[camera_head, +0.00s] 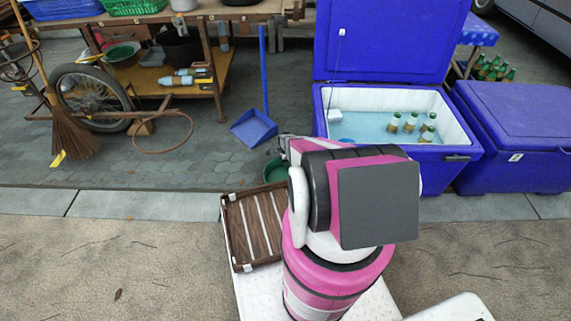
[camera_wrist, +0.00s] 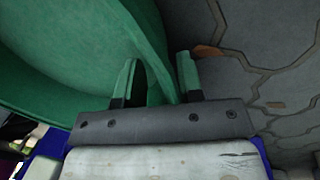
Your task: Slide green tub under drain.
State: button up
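The green tub (camera_head: 274,171) stands on the paving in front of the open blue cooler (camera_head: 322,110), mostly hidden behind my arm in the head view. In the wrist view the tub (camera_wrist: 60,45) fills the upper left. My gripper (camera_wrist: 158,78) is open with its two fingers on either side of the tub's wall. A dark gap shows between the left finger and the wall; the right finger is close to the wall, and I cannot tell if it touches. The head view hides my fingers. I cannot make out the drain; my arm covers part of the cooler's front.
The cooler holds water and several bottles (camera_head: 410,122). A closed blue cooler (camera_head: 520,130) stands at its right. A blue dustpan (camera_head: 254,129) stands left of the tub. A wheel (camera_head: 92,97), a broom (camera_head: 70,130) and a wooden table are further left. Paving between broom and dustpan is mostly clear.

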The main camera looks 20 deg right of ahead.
jog(key=shift+r, duration=0.1)
notch_tip(320, 180, up, 10)
jog(key=w, duration=0.2)
jog(key=shift+r, duration=0.25)
jog(key=shift+s, duration=0.15)
dwell(0.4)
